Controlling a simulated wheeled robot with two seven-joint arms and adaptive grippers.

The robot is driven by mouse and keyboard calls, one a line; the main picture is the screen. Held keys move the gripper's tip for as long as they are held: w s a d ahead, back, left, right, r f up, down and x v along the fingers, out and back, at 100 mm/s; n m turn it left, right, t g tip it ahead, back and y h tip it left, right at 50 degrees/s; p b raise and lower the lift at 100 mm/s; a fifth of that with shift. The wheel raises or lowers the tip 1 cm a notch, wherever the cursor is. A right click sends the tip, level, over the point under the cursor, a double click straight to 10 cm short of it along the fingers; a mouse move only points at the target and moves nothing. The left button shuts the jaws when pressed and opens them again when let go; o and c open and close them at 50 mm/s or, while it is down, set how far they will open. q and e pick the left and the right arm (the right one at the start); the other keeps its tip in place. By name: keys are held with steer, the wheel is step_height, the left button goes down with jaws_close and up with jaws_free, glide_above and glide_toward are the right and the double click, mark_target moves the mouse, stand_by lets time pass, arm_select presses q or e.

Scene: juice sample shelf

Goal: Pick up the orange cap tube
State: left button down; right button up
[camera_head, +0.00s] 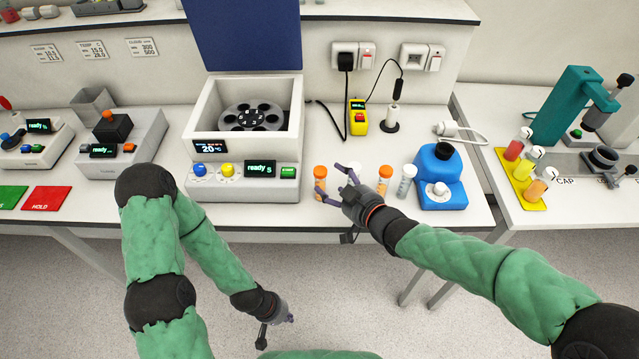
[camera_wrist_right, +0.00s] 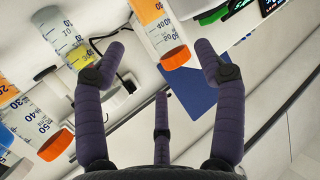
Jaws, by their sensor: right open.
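Two orange cap tubes stand on the bench in the head view, a left one (camera_head: 320,173) and a right one (camera_head: 385,174). Both also show in the wrist view, where one orange cap (camera_wrist_right: 175,57) lies ahead between my spread fingers and the other (camera_wrist_right: 55,145) is at lower left. My right gripper (camera_head: 329,180) is open at the left orange cap tube, with fingers beside it. No grip on the tube shows, and contact cannot be told. My left gripper (camera_head: 290,318) hangs low over the floor, away from the tubes; its fingers are too small to read.
White-capped tubes stand close by, one (camera_head: 406,180) right of the right orange cap tube and one partly behind my right gripper. A blue device (camera_head: 438,190) is further right, the centrifuge (camera_head: 205,125) to the left. A yellow rack (camera_head: 525,185) holds coloured tubes at right.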

mark_target(325, 180)
steer(key=shift+f+b+x, duration=0.15)
steer(key=shift+b+x, duration=0.3)
steer(key=shift+x, duration=0.65)
steer(key=shift+f+b+x, duration=0.2)
steer(key=shift+b+x, duration=0.25)
steer(key=shift+x, duration=0.6)
steer(key=shift+w+a+f, duration=0.15)
steer(key=shift+w+a, duration=0.3)
steer(key=shift+a, duration=0.05)
steer(key=c, duration=1.3)
